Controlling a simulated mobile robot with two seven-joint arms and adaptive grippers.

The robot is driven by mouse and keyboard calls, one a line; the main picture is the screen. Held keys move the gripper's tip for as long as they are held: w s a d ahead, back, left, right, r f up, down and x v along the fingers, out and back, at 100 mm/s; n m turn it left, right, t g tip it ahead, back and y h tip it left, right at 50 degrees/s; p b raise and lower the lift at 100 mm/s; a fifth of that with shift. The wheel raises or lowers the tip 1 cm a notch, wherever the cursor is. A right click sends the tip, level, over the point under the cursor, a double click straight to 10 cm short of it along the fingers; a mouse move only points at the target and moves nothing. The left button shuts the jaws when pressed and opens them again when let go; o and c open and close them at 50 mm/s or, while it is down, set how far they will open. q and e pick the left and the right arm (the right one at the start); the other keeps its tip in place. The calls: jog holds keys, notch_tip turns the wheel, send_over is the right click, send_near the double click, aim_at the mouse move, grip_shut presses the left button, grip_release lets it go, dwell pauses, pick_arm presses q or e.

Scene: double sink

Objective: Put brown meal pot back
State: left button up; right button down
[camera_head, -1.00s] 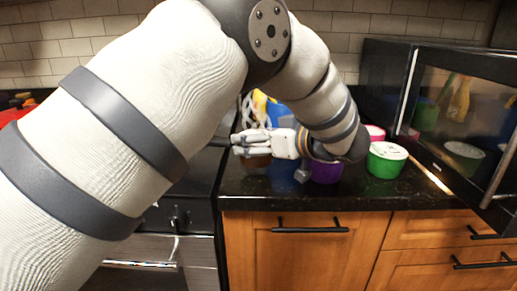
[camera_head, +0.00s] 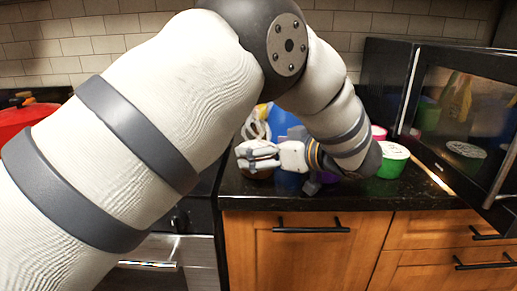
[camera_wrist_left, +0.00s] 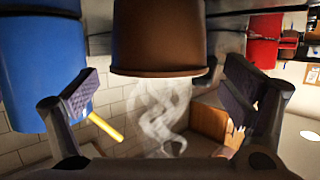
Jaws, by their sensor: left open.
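The brown pot (camera_wrist_left: 160,38) fills the top middle of the left wrist view, between the two open fingers of my left gripper (camera_wrist_left: 165,95) and apart from both pads. In the head view my left gripper (camera_head: 256,155) is over the counter, and only a sliver of the brown pot (camera_head: 259,174) shows beneath it, so most of the pot is hidden. My right gripper is in neither view.
A blue pot (camera_wrist_left: 38,65) is close on the left of the wrist view. Purple (camera_head: 326,177), green (camera_head: 391,162) and pink (camera_head: 378,132) pots stand on the black counter (camera_head: 420,195). A microwave (camera_head: 450,120) stands right; a red pot (camera_head: 25,119) is far left.

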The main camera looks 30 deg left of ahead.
pick_arm(q)
jog(key=v, duration=1)
